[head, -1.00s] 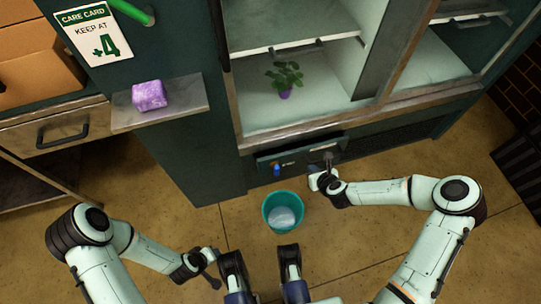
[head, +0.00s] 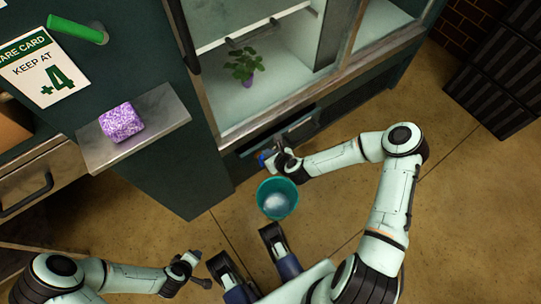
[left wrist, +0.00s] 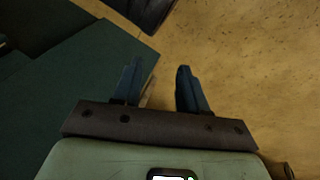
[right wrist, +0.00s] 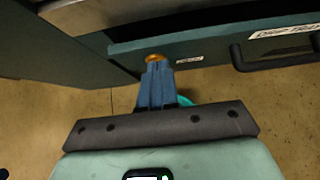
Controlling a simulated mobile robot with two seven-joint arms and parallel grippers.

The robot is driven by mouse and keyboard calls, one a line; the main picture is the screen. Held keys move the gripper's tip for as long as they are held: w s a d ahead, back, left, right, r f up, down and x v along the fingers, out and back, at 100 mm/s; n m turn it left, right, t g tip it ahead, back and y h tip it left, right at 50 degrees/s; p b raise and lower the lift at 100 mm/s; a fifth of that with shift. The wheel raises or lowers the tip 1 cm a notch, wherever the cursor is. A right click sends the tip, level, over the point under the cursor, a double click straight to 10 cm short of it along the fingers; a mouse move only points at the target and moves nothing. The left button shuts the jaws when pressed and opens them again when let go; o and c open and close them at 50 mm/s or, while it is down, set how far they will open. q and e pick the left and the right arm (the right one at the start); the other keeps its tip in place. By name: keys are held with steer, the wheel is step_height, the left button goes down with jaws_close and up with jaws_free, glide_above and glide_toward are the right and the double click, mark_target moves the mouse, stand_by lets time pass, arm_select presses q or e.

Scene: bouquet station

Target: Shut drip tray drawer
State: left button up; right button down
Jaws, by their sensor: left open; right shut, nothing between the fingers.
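The drip tray drawer (head: 303,127) is low on the green cabinet, under the glass display case. In the right wrist view its green front (right wrist: 215,49) has a "drip tray" label and a dark bar handle (right wrist: 275,62) at the right. I cannot tell how far out the drawer stands. My right gripper (head: 267,159) is shut and empty at the left part of the front. In the right wrist view its fingertips (right wrist: 158,66) overlap a brass-coloured fitting (right wrist: 155,58); contact is unclear. My left gripper (left wrist: 158,78) is open and empty, low at the left, away from the drawer.
A teal bucket (head: 289,187) stands on the floor just below my right gripper. A purple block (head: 121,122) lies on a side shelf (head: 160,122). A potted plant (head: 243,66) stands in the case. Dark crates (head: 497,75) stand at the right; the floor between is clear.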

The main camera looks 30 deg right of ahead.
mark_target(259, 149)
steer(key=b+x, duration=0.1)
steer(key=x, duration=0.4)
arm_select(q)
steer(key=shift+g, duration=0.6)
steer(key=s+f, duration=0.3)
steer(key=shift+s+a+f, duration=0.2)
steer(key=shift+a+f, duration=0.05)
steer(key=shift+a, duration=0.1)
arm_select(e)
steer(key=shift+s, duration=0.1)
steer(key=shift+w+a, duration=0.15)
steer(key=shift+w, duration=1.2)
arm_select(q)
steer(key=shift+w+r, duration=0.25)
steer(key=shift+w, duration=0.1)
steer(key=shift+r, duration=0.1)
arm_select(e)
steer(key=shift+r, duration=0.1)
